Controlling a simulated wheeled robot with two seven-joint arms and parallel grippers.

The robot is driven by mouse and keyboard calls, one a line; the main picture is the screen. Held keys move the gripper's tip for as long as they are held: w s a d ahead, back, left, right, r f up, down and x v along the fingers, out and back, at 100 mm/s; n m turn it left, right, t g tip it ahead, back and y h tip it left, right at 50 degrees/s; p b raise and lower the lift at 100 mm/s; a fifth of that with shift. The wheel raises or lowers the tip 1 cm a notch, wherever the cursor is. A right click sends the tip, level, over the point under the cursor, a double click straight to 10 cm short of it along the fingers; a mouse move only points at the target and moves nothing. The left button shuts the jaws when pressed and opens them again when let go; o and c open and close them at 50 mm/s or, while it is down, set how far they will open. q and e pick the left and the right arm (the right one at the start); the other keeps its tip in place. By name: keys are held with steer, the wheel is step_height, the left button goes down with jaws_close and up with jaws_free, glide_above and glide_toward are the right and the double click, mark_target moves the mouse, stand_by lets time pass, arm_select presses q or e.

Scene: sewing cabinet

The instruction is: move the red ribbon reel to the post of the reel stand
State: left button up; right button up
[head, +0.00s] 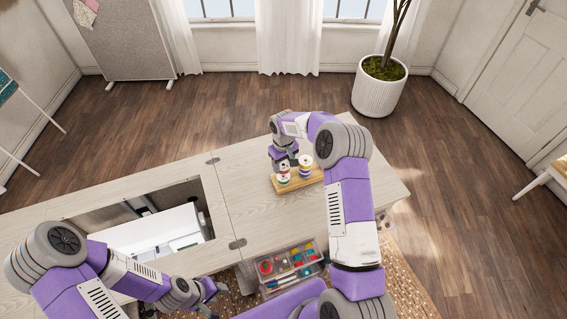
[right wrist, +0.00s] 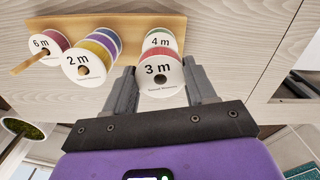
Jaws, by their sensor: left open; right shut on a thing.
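The red ribbon reel (right wrist: 160,70), its white face marked 3 m, sits between the fingers of my right gripper (right wrist: 163,88), which is shut on it. A green reel (right wrist: 160,38) marked 4 m is right behind it; I cannot tell if they touch. The wooden reel stand (right wrist: 130,24) carries a pink reel (right wrist: 42,42) marked 6 m, with a post tip sticking out, and a stack of purple, yellow and blue reels (right wrist: 97,52) with a 2 m face. In the head view the stand (head: 314,178) is partly hidden by my right arm. My left gripper (head: 208,292) is open and empty.
The pale cabinet top (head: 255,215) holds the stand near its right part. A recess with a white sewing machine (head: 165,229) lies to the left. A clear box of colourful notions (head: 290,267) is at the front edge. The top left of the stand is clear.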

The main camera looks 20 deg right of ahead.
steer(key=shift+f, duration=0.2)
steer(key=o, duration=1.1)
step_height(320, 180, up, 8)
steer(key=shift+f, duration=0.2)
